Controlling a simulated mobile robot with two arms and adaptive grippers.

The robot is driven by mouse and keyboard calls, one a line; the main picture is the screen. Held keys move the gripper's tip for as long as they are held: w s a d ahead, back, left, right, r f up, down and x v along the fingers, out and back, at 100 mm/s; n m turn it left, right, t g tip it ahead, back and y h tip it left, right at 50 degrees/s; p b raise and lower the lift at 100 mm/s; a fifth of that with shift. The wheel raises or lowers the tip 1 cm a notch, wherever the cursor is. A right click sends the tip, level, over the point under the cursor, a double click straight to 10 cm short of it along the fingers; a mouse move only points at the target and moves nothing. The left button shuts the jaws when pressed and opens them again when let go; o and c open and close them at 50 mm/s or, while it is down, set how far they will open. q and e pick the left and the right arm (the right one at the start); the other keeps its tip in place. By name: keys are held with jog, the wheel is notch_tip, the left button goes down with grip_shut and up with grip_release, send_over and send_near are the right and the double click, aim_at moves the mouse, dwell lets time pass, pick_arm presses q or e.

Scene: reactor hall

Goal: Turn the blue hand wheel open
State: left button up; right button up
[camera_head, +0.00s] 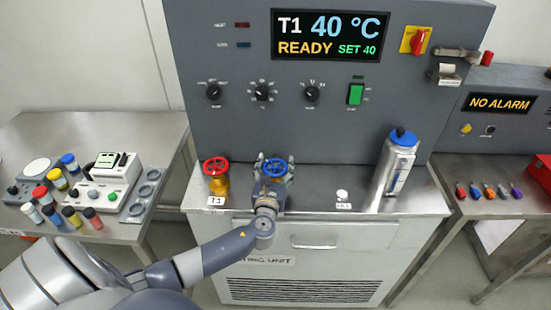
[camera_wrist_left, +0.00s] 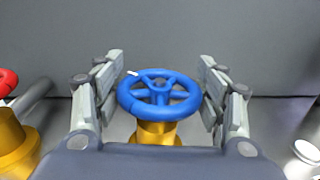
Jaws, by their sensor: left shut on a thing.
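The blue hand wheel (camera_head: 275,168) sits on a valve on the steel bench top of the central unit, in front of its grey panel. In the left wrist view the blue wheel (camera_wrist_left: 159,94) is centred, with a small white mark on its far left rim and a brass body below. My left gripper (camera_head: 271,172) reaches it from the front; its two fingers (camera_wrist_left: 160,90) stand on either side of the rim and are shut on the wheel. The gripper hides the valve body in the head view. My right gripper is in neither view.
A red hand wheel (camera_head: 216,167) on a brass valve stands close to the left, by a T1 label. A small white knob (camera_head: 343,196) and a silver canister with a blue cap (camera_head: 396,163) stand to the right. The display (camera_head: 326,35) reads 40 °C, READY.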

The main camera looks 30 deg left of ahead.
pick_arm(q)
jog(key=n+g+y, duration=0.1)
jog(key=n+y, duration=0.1)
jog(key=shift+r+g+y, duration=0.1)
jog(key=shift+g+y, duration=0.2)
jog(key=shift+y, duration=0.1)
jog(key=shift+n+g+y+b, duration=0.3)
jog(key=shift+n+g+y, duration=0.6)
jog(key=shift+y, duration=0.2)
jog(key=shift+n+g+y+b, duration=0.5)
jog(key=shift+n+g+y, duration=0.5)
jog(key=shift+g, duration=0.2)
jog(key=shift+n+g+y+b, duration=0.35)
jog(key=shift+n+g+y, duration=0.3)
jog(key=shift+g, duration=0.25)
jog(key=shift+a+r, duration=0.1)
jog(key=o, duration=1.1)
